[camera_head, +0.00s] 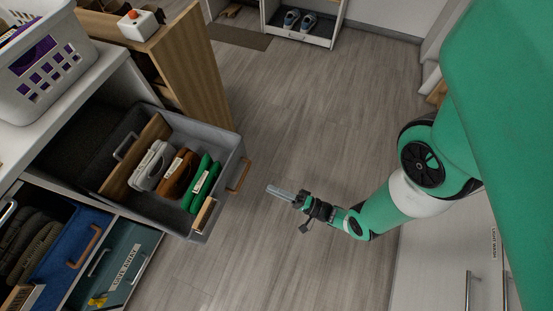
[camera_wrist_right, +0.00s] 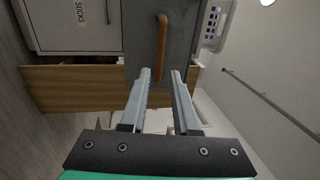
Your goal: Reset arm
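My right arm, green and white, comes in from the right in the head view. Its gripper (camera_head: 269,188) is over open floor, to the right of the pulled-out grey drawer (camera_head: 228,150) and apart from it. In the right wrist view my right gripper (camera_wrist_right: 161,74) has its two grey fingers spread with nothing between them. Beyond the fingertips is a grey front with a brown handle (camera_wrist_right: 161,48); the fingers do not hold it. My left gripper is not in view.
The grey drawer holds several folded items, among them a green one (camera_head: 201,183). A white basket (camera_head: 35,75) stands on the counter at left. A blue bin (camera_head: 75,250) and a teal bin (camera_head: 125,262) are lower left. The middle floor is clear.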

